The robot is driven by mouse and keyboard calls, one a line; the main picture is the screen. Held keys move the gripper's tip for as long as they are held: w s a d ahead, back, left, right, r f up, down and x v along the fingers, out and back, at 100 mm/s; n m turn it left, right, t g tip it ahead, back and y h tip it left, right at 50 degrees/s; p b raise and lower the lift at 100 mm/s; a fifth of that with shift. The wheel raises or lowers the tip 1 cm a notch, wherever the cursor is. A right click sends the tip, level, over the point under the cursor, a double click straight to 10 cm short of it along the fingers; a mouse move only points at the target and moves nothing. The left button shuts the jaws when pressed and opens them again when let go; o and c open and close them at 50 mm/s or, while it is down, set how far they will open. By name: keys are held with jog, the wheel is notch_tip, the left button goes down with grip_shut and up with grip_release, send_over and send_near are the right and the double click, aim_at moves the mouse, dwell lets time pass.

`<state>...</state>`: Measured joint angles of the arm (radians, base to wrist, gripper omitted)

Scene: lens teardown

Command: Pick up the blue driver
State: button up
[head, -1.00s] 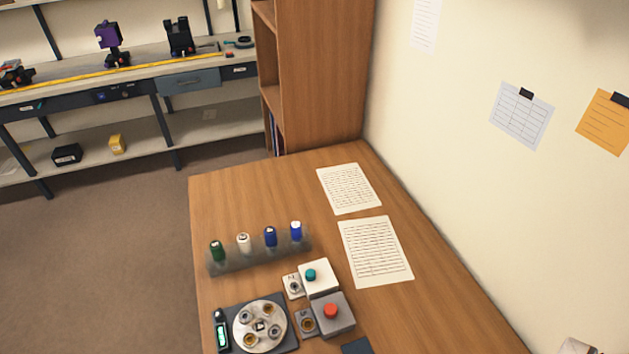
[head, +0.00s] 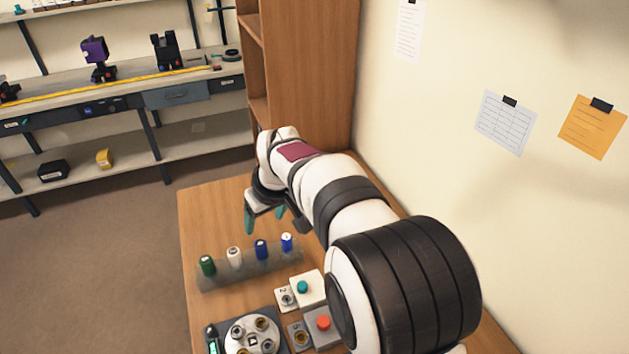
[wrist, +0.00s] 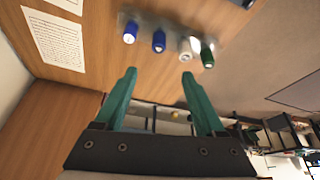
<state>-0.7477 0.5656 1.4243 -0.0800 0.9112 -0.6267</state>
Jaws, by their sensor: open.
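Two blue drivers stand upright in a grey see-through rack (head: 222,280): a darker blue driver (head: 261,249) and a brighter blue driver (head: 287,242) at the right end. In the wrist view, the darker blue driver (wrist: 159,41) and the brighter one (wrist: 130,32) show near the top. A white driver (head: 234,256) and a green driver (head: 207,265) stand to their left in the head view. My gripper (head: 265,215) is open and empty, above the table and behind the rack. Its teal fingers (wrist: 158,75) point toward the row, apart from it.
A round dial plate (head: 252,338) and boxes with a teal button (head: 302,287) and a red button (head: 323,323) lie in front of the rack. A wooden shelf (head: 305,80) stands at the table's back. My arm covers much of the table's right side.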

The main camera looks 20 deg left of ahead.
aim_at(261, 244)
jog(key=x, duration=1.5)
jog(key=shift+w+f, duration=0.2)
jog(key=shift+f, duration=0.15)
grip_shut()
